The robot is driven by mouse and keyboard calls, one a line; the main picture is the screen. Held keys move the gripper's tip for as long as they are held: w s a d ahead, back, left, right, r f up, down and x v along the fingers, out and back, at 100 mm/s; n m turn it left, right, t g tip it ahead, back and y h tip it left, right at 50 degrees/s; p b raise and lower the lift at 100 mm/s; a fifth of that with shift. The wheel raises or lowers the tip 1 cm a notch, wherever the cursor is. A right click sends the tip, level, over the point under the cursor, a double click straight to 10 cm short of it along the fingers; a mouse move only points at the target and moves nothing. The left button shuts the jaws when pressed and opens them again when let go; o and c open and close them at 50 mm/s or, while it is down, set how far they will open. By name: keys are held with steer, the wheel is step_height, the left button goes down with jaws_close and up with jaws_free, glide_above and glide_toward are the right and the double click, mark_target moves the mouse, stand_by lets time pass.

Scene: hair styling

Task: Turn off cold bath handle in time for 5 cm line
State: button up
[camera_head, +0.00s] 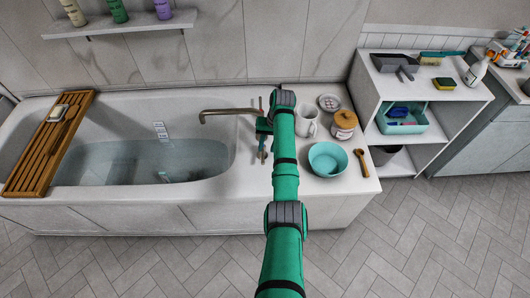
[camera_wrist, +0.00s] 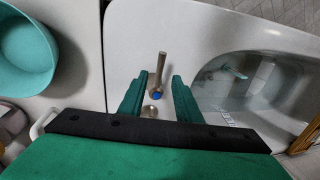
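The cold bath handle (camera_wrist: 160,68), a bronze lever with a blue dot at its base, stands on the tub rim between the fingers of my gripper (camera_wrist: 158,98). The fingers are open, one on each side, with gaps beside the lever. In the head view my gripper (camera_head: 264,127) is at the tap, and my arm hides part of it. The bronze spout (camera_head: 228,112) points left over the bathtub (camera_head: 210,205). Clear water (camera_head: 120,165) covers the tub bottom. A white line marker (camera_head: 160,131) is on the far inner wall. I cannot make out a stream or exact water level.
A wooden bath tray (camera_head: 48,145) lies across the left end. On the right ledge are a teal bowl (camera_head: 328,159), a white mug (camera_head: 306,121), a lidded jar (camera_head: 344,125) and a wooden spoon (camera_head: 361,162). A white shelf (camera_head: 425,100) stands further right.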

steer(key=r, duration=0.3)
steer(key=shift+s+d+r, duration=0.15)
steer(key=shift+d+r, duration=0.05)
steer(key=shift+d, duration=0.2)
steer(key=shift+a, duration=0.1)
